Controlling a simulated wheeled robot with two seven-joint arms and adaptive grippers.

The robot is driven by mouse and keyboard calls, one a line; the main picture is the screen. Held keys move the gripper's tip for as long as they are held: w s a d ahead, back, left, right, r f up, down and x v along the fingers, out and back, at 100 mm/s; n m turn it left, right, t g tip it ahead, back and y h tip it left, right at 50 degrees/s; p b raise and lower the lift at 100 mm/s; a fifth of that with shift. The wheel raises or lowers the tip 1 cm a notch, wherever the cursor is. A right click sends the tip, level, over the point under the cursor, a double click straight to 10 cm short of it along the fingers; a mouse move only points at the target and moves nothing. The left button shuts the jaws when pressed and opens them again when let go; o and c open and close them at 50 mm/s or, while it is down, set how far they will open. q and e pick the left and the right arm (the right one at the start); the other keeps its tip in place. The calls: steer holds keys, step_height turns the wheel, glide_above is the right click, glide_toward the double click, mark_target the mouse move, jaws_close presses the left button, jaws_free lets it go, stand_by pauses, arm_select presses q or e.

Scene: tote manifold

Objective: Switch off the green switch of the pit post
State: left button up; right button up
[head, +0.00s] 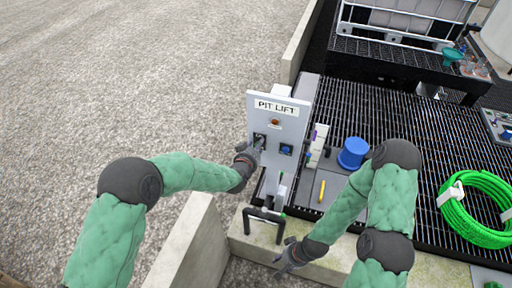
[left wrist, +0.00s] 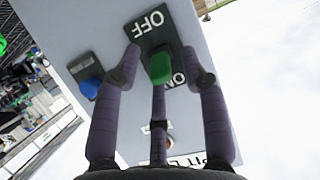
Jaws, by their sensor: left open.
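The lever appears to lean toward the ON lettering. My left gripper (head: 258,143) is at the panel, open, with its fingers around the switch; I cannot tell if they touch it. It also shows in the left wrist view (left wrist: 160,58). In the head view it hides the green switch. My right gripper (head: 286,262) is low beside the concrete kerb, its jaws unclear.
A blue switch (head: 286,149) and an orange lamp (head: 275,122) are on the same panel. A blue container (head: 353,153) and a coiled green hose (head: 477,209) are on the grating to the right. Gravel (head: 130,80) lies open to the left.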

arm_select(q)
jaws_close()
steer(key=shift+d+f+t+h+b, duration=0.1)
steer(key=shift+f+t+h+b, duration=1.05)
steer(key=shift+b, duration=5.2)
steer(key=shift+d+f+t+h+b, duration=0.2)
steer(key=shift+t+b, duration=1.9)
steer(key=shift+b, duration=4.3)
steer(key=shift+a+f+t+h+b, duration=0.1)
steer(key=shift+f+t+h+b, duration=1.05)
steer(key=shift+b, duration=5.2)
steer(key=shift+r+t+y, duration=0.4)
steer(key=shift+t+y, duration=0.1)
steer(key=shift+y, duration=0.2)
